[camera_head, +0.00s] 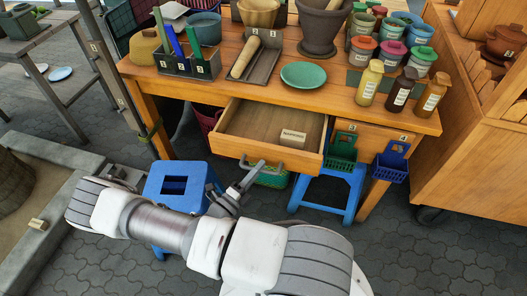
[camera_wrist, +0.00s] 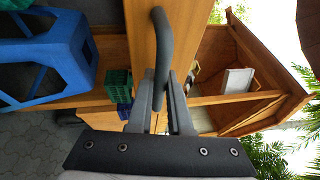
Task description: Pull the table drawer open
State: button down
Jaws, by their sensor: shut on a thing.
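The wooden table drawer (camera_head: 270,133) is pulled out from the table front in the head view, its inside visible with a small labelled block (camera_head: 292,137) at its right. Its front panel also shows in the wrist view (camera_wrist: 147,32). The dark curved handle (camera_wrist: 160,45) is on that front. It also shows in the head view (camera_head: 262,168). My gripper (camera_wrist: 163,88) is at the handle, shut on it, with a finger on either side of its lower end in the wrist view. In the head view, my gripper (camera_head: 247,180) is just in front of the drawer.
The table (camera_head: 210,88) carries bottles, paint jars, a mortar and a green plate (camera_head: 304,75). A blue stool (camera_head: 180,184) stands beside my arm at left. Another blue stool (camera_head: 328,192) is under the table, right of the drawer. Green and blue baskets (camera_head: 390,163) hang at right.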

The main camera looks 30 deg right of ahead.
jog(key=shift+s+a, duration=1.1)
jog(key=shift+a, duration=0.2)
jog(key=c, duration=0.8)
grip_release()
jog(key=shift+c, duration=0.2)
jog(key=v, duration=1.7)
jog(key=shift+a, duration=0.2)
